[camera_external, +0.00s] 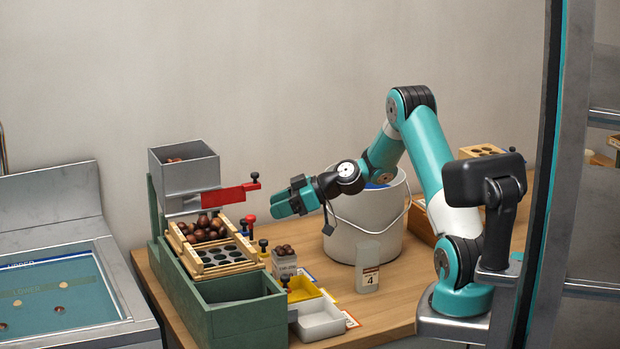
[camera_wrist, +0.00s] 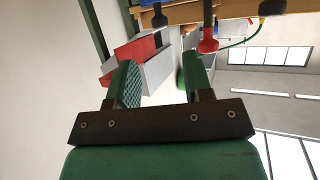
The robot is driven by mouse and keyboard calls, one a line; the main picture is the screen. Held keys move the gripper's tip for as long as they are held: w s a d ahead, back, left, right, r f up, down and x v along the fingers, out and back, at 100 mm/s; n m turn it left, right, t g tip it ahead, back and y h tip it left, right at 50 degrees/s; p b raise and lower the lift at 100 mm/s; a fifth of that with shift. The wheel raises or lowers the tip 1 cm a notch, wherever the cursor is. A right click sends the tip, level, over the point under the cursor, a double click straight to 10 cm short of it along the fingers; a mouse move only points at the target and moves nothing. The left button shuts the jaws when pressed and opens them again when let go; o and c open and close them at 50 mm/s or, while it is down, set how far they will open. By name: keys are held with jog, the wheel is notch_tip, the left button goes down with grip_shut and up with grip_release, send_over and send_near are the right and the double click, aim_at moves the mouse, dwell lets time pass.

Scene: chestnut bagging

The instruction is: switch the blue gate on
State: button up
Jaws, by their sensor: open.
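Small levers with black knobs stand along the right side of the wooden sorting rack.
A grey hopper (camera_external: 184,170) with a red gate (camera_external: 222,197) stands at the left. The rack (camera_external: 227,271) with chestnuts sits above a green bin (camera_external: 245,310). A white bucket (camera_external: 350,240) stands close right of my gripper.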

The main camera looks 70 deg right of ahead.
jog(key=v, duration=1)
jog(key=shift+b, duration=0.4)
jog(key=a+r+n+g+y+p, duration=0.15)
jog(key=a+r+g, duration=0.25)
jog(key=a, duration=0.9)
jog(key=a+r+n+g+y+p, duration=0.1)
jog(key=a+r+g+p, duration=0.25)
jog(key=a, duration=1.05)
jog(key=s+a+r+g+h+p, duration=0.25)
jog(key=s+a, duration=0.45)
jog(key=s, duration=0.4)
jog(key=s+a+r+g+h+p, duration=0.1)
jog(key=s+a+r+g+p, duration=0.15)
jog(key=s+a, duration=0.7)
notch_tip(320, 180, up, 13)
jog(key=s+d+p, duration=0.1)
jog(key=s+p, duration=0.1)
jog(key=p, duration=1)
jog(key=shift+d+f, duration=0.25)
jog(key=shift+d, duration=0.1)
